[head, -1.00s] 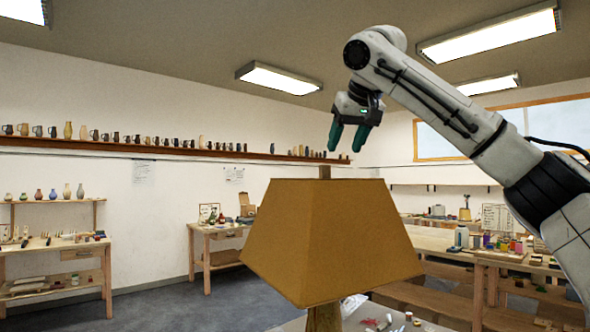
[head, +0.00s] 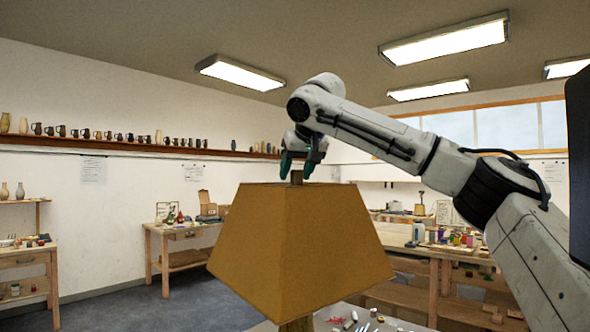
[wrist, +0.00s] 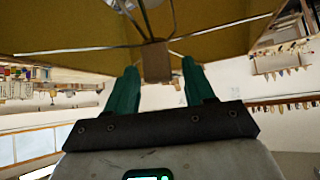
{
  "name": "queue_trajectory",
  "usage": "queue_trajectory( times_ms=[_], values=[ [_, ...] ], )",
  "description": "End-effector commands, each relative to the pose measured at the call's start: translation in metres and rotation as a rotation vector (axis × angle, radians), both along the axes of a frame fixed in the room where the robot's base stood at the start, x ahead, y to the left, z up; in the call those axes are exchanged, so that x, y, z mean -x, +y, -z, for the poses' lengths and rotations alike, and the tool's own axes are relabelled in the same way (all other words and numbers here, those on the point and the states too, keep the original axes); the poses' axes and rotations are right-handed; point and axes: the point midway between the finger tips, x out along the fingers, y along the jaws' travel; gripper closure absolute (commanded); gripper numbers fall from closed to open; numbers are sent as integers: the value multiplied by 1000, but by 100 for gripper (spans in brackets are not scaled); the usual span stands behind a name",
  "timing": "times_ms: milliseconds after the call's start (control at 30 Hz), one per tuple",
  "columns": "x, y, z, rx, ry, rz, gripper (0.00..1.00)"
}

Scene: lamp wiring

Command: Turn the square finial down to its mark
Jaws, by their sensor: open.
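The square finial (head: 296,177) is a small brown block standing upright at the top of the tan lampshade (head: 300,235). In the wrist view the finial (wrist: 156,62) shows where the thin wires of the shade frame meet. My gripper (head: 296,171) points down over it, with its two green fingers apart. In the wrist view my gripper (wrist: 159,67) has one finger on each side of the finial, with gaps visible. The finial's tip lies between the fingertips. No mark can be made out.
The lamp stands on a light table (head: 345,318) with small loose items on it. Workbenches (head: 185,232) stand behind, and a long shelf of mugs and vases (head: 120,145) runs along the wall. The air around the shade's top is clear.

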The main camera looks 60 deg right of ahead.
Motion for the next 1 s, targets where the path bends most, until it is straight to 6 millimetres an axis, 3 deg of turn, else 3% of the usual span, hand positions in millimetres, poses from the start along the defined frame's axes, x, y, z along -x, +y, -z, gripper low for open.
queue_trajectory(
  times_ms=[433,1000],
  values=[
    [-6,-5,8,0,-1,-1,47],
    [-5,-5,7,1,-1,0,98]
  ],
)
